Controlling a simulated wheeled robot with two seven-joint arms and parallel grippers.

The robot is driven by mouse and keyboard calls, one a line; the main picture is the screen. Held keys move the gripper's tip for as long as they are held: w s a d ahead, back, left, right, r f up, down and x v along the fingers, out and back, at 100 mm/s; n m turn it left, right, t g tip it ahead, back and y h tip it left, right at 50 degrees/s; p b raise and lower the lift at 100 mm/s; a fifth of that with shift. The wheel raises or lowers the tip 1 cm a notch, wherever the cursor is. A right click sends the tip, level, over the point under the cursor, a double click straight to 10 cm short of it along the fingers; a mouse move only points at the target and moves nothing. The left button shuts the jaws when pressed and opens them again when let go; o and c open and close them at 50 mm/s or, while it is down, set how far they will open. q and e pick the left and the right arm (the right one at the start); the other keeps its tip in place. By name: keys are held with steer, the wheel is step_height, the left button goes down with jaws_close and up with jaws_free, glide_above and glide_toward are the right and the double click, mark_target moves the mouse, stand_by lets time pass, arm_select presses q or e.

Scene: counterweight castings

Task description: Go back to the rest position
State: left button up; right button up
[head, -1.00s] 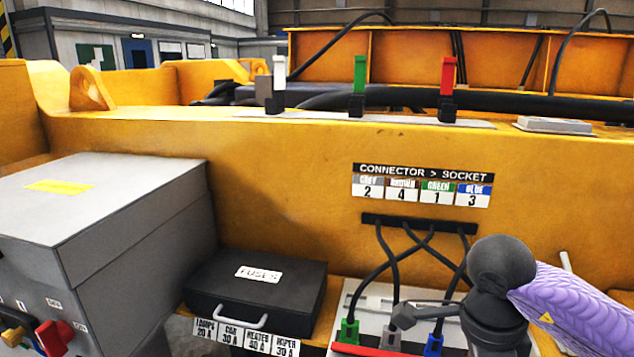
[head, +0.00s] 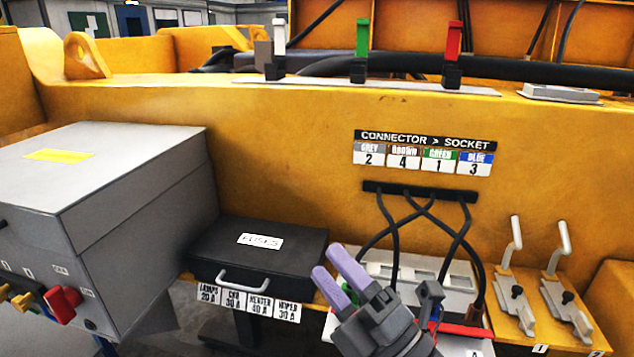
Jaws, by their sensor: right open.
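My right gripper (head: 329,263) is in the lower middle, in front of the connector panel. Its two lilac fingers point up and left, parted and with nothing between them. Behind it, the connector panel (head: 458,284) carries black cables (head: 391,240) that cross and hang from a black strip (head: 417,193). A brown connector (head: 475,313) shows at the right end, and a blue connector (head: 435,313) shows only in part. My left gripper is not in view.
A black fuse case (head: 225,258) stands left of the gripper, close to its fingers. A grey box (head: 110,215) with red and yellow knobs is farther left. Two pale-handled levers (head: 512,240) (head: 560,245) stand at right. Colored switches (head: 362,50) line the yellow beam.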

steer(key=s+d+f+m+g+h, duration=0.1)
steer(key=d+f+m+g+h, duration=0.1)
steer(key=d+f+m+h, duration=0.55)
steer(key=s+d+f+m+g+h, duration=0.2)
steer(key=d+f+m+h, duration=0.3)
steer(key=f+m+h, duration=0.55)
steer(key=s+f+m+g+y, duration=0.2)
steer(key=s+f+m+g, duration=0.65)
steer(key=s, duration=0.65)
steer(key=s+f+n+g, duration=0.2)
steer(key=s+f+g, duration=0.1)
steer(key=f, duration=1.5)
steer(key=s+d+f, duration=0.4)
steer(key=s+f, duration=0.7)
steer(key=s, duration=0.3)
steer(key=shift+f+g, duration=0.25)
steer(key=shift+g, duration=0.2)
steer(key=shift+s, duration=0.1)
steer(key=shift+c, duration=0.2)
